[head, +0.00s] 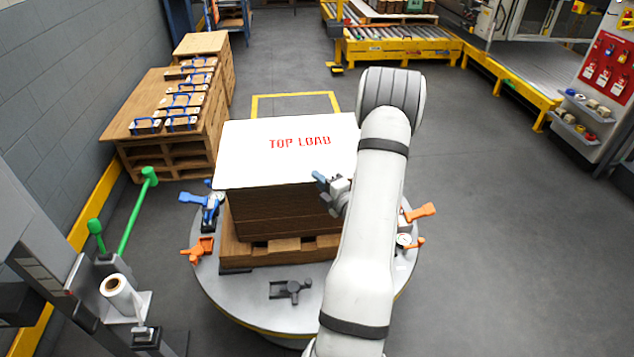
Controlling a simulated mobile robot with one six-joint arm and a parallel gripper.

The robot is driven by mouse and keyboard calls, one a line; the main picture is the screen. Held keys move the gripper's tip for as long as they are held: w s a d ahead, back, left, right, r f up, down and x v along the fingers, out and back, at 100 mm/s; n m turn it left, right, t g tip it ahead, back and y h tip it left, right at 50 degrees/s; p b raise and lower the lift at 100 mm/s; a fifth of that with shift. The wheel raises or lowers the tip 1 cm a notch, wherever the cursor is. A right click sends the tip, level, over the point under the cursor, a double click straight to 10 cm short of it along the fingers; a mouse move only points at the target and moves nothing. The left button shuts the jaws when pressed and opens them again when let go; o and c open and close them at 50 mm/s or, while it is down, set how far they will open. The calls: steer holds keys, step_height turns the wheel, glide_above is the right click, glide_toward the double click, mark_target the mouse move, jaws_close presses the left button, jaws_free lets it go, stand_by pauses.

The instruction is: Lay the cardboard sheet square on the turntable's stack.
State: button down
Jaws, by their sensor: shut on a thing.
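The cardboard sheet (260,160) is a white panel with red "TOP LOAD" lettering, lying roughly level over the brown stack (280,215). Its front edge juts past the stack's left side. I cannot tell whether it touches the stack or hovers. The stack stands on a wooden pallet (277,250) on the round grey turntable (235,290). My gripper (325,182) is at the sheet's front right edge, shut on it. My arm hides the sheet's right edge and part of the stack's right side.
Blue (203,205) and orange (200,250) clamps stand around the turntable's rim, with a dark clamp (291,289) in front. Pallets with blue-handled pieces (165,110) stand back left. A green-handled post (138,210) and a white roll (120,295) are at left. Floor at right is clear.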

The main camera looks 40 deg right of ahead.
steer(key=shift+f+b, duration=0.4)
steer(key=shift+f, duration=0.2)
steer(key=c, duration=1.6)
jaws_free()
steer(key=shift+o, duration=0.2)
steer(key=shift+r, duration=0.3)
steer(key=s, duration=1.2)
steer(key=shift+a+r, duration=0.3)
steer(key=shift+r, duration=0.05)
